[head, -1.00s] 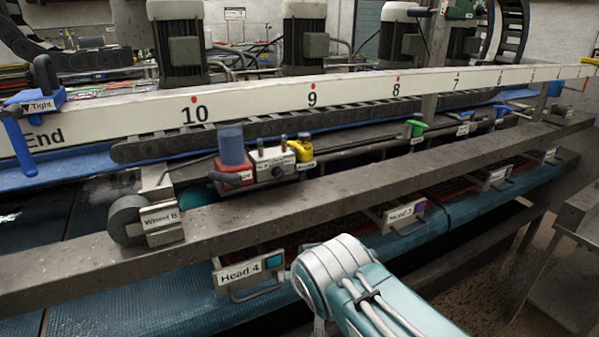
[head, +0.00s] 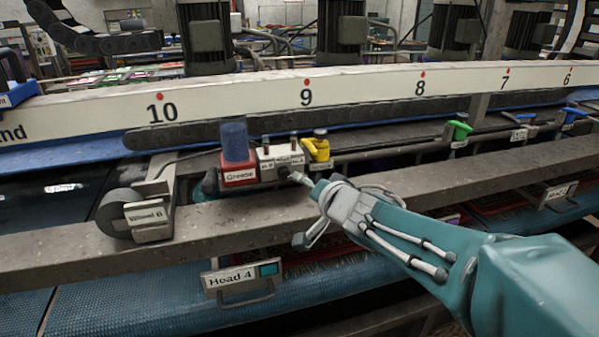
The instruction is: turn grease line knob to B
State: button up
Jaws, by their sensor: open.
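The grease unit has a red box labelled "Grease" (head: 239,175) with a blue cylinder (head: 235,142) on top. Beside it is a grey block (head: 276,153) with small fittings on top and small labels that are hard to read. A small dark round knob (head: 284,172) sits on the block's front, partly hidden at the tip of my gripper. My gripper (head: 300,179) is open and reaches in from the right, its end at or very near the knob. I cannot tell whether it touches. The knob's pointing direction is not clear.
A yellow valve (head: 317,147) stands close to the right of the block, and a green one (head: 460,131) farther right. A grey beam (head: 400,205) runs below my arm. A roller (head: 122,212) is at left. The Head 4 handle box (head: 242,277) is below.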

aim_at(288, 176)
jog(key=w+a, duration=0.1)
jog(key=w+a+f, duration=0.1)
jog(key=w+a, duration=0.1)
jog(key=w, duration=0.1)
jog(key=shift+a+f, duration=0.25)
jog(key=w, duration=0.1)
jog(key=w+f, duration=0.1)
jog(key=w, duration=0.1)
jog(key=shift+w+a, duration=0.15)
jog(key=shift+w, duration=0.1)
jog(key=shift+w+a, duration=0.2)
jog(key=shift+a, duration=0.35)
jog(key=c, duration=0.4)
jog(key=shift+d, duration=0.15)
grip_shut()
